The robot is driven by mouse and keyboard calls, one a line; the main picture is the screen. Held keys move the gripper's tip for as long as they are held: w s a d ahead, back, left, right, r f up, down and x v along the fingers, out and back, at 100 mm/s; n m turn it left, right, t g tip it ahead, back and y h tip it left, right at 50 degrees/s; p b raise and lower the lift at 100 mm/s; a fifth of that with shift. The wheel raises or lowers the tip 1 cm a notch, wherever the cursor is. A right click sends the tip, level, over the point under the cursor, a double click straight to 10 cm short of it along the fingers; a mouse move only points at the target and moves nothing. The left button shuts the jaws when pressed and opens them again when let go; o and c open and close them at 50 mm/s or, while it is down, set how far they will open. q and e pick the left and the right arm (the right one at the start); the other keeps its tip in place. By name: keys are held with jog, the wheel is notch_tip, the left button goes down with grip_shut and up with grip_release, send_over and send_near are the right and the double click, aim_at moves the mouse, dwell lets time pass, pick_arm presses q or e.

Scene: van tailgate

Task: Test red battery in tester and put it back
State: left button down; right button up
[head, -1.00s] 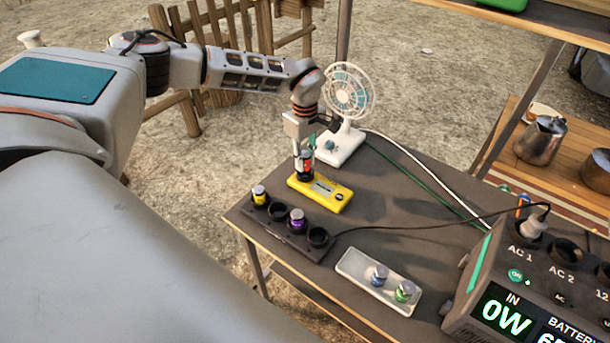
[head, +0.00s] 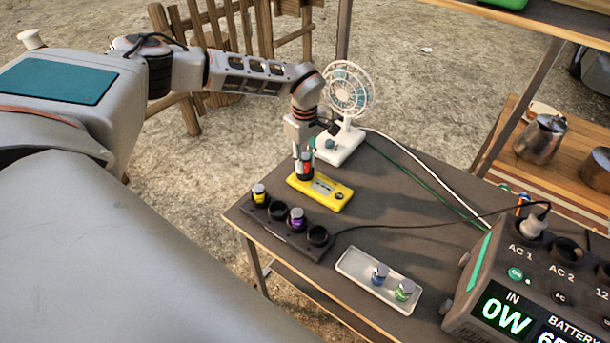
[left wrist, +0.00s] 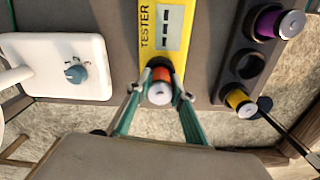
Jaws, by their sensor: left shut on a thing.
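The yellow tester (head: 325,191) lies on the dark table, and its label and display show in the left wrist view (left wrist: 167,30). My left gripper (head: 304,168) is shut on the red battery (head: 308,161) at the tester's left end. The battery's red side and silver top show between the fingertips in the left wrist view (left wrist: 159,88). It looks upright; its lower end is hidden, so I cannot tell how deep it sits. The black charger (head: 287,235) holds a yellow battery (head: 259,195) and a purple battery (head: 297,219), with two empty sockets. My right gripper is not in view.
A white tray (head: 350,268) holds a blue battery (head: 380,275) and a green battery (head: 404,290). A white fan (head: 345,140) stands behind the tester. A power station (head: 530,290) stands at the right, with cables crossing the table.

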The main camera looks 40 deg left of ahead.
pick_arm(q)
jog(key=shift+f, duration=0.5)
jog(key=shift+s+d+f+b, duration=0.1)
jog(key=shift+s+f+b, duration=0.25)
jog(key=shift+f, duration=0.25)
jog(key=c, duration=2)
grip_release()
jog(key=o, duration=0.3)
jog(key=shift+w+f, duration=0.2)
jog(key=shift+w, duration=0.1)
jog(key=shift+r, duration=0.25)
